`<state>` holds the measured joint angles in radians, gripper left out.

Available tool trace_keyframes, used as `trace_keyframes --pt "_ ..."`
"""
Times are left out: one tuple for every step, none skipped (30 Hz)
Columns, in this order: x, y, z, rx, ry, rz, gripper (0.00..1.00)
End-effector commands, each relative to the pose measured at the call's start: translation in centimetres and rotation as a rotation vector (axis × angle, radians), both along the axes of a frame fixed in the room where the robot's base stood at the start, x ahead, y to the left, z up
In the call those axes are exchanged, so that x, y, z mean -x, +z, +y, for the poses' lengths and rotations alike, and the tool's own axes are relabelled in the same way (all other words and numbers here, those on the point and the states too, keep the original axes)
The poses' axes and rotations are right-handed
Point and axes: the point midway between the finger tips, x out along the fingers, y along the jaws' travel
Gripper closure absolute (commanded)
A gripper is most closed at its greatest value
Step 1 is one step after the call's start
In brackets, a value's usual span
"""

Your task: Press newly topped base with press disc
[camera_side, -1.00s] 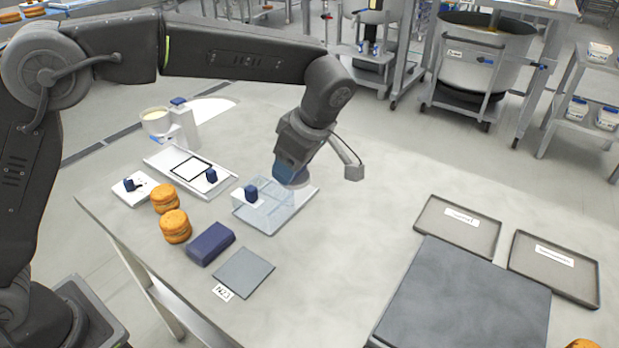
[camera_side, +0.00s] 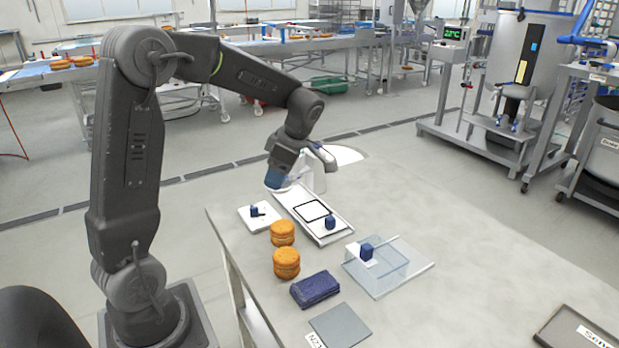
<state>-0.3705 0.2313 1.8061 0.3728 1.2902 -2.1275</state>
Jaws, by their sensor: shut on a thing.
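My gripper (camera_side: 276,178) is at the back left of the table, over the spot just left of the white stand (camera_side: 318,178). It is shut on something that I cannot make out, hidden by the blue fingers. A pale edge shows just under them; I cannot tell whether it is the held thing or the cup there. Two orange filled rounds, a rear one (camera_side: 282,228) and a front one (camera_side: 286,260), sit on the table in front of the gripper. Blue knobs stand on the white pad (camera_side: 243,222), the white tray (camera_side: 296,203) and in the clear box (camera_side: 402,262). I cannot tell which is the press disc.
A dark tray (camera_side: 570,325) is at the lower right.

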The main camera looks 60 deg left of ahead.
Motion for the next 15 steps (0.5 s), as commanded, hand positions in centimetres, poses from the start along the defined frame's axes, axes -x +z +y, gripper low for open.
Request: trace_keyframes --pt "0.0 -1.0 0.0 0.002 -0.001 0.003 0.63" --pt "0.0 -1.5 -0.1 0.001 -0.002 0.004 0.63" --pt "0.0 -2.1 -0.1 0.001 -0.002 0.004 0.63" --pt "0.0 -2.4 -0.1 0.001 -0.002 0.004 0.63" --pt "0.0 -2.8 -0.1 0.001 -0.003 0.002 0.63" --pt "0.0 -3.5 -0.1 0.001 -0.003 0.005 0.63" --pt "-0.1 -3.9 -0.1 0.0 -0.003 0.003 0.63" --pt "-0.1 -4.2 -0.1 0.0 -0.004 0.002 0.63" --pt "-0.1 -4.6 -0.1 -0.001 -0.003 0.002 0.63" --pt "-0.1 -4.8 -0.1 -0.001 -0.003 0.002 0.63" --pt "-0.1 -5.0 -0.1 0.0 -0.004 0.001 0.63" --pt "-0.1 -5.2 -0.1 0.0 -0.004 0.001 0.63" --pt "-0.1 -5.3 -0.1 0.0 -0.004 0.001 0.63" --pt "-0.1 -5.5 -0.1 0.0 -0.004 0.002 0.63" --pt "-0.1 -5.7 -0.1 0.0 -0.004 0.002 0.63"
